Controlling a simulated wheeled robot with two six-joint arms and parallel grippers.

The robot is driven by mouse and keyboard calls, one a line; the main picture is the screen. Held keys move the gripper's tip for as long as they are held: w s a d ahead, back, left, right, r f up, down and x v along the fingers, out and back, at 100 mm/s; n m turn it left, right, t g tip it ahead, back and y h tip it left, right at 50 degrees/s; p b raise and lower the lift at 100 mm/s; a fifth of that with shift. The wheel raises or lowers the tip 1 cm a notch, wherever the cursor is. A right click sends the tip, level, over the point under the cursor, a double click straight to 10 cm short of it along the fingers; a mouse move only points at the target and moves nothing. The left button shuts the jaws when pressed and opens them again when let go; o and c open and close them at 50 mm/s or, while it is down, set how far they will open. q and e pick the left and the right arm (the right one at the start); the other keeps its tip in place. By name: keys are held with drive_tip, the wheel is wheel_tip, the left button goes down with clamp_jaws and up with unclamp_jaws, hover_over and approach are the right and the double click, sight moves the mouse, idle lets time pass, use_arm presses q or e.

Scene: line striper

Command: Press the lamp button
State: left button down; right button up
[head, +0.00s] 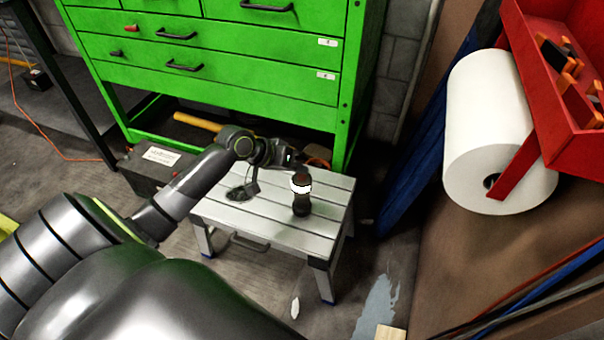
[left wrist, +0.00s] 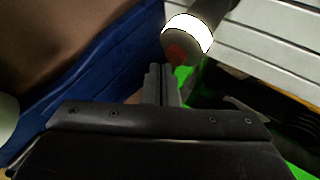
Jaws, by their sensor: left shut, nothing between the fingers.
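The lamp (head: 301,203) is a dark upright cylinder with a glowing white band, standing on a small grey slatted bench (head: 260,211). In the left wrist view its bright white band (left wrist: 187,35) shows at the top, with a reddish part, likely the button (left wrist: 176,54), at its near end. My left gripper (head: 295,160) is just behind and above the lamp's top in the head view. In the left wrist view the fingers (left wrist: 161,72) are shut and empty, close to the reddish part; I cannot tell whether they touch. My right gripper is not in view.
A green drawer cabinet (head: 220,87) stands behind the bench. A dark case (head: 155,167) sits on the floor at left. A white paper roll (head: 487,125) and red rack (head: 580,150) are at right. A dark cable-like item (head: 240,190) lies on the bench.

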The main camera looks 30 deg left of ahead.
use_arm(q)
drive_tip(key=shift+f, duration=0.5)
idle(0.6)
drive_tip(key=shift+r, duration=0.1)
drive_tip(key=shift+r+p, duration=0.9)
drive_tip(key=shift+p, duration=0.25)
drive_tip(key=shift+f, duration=0.1)
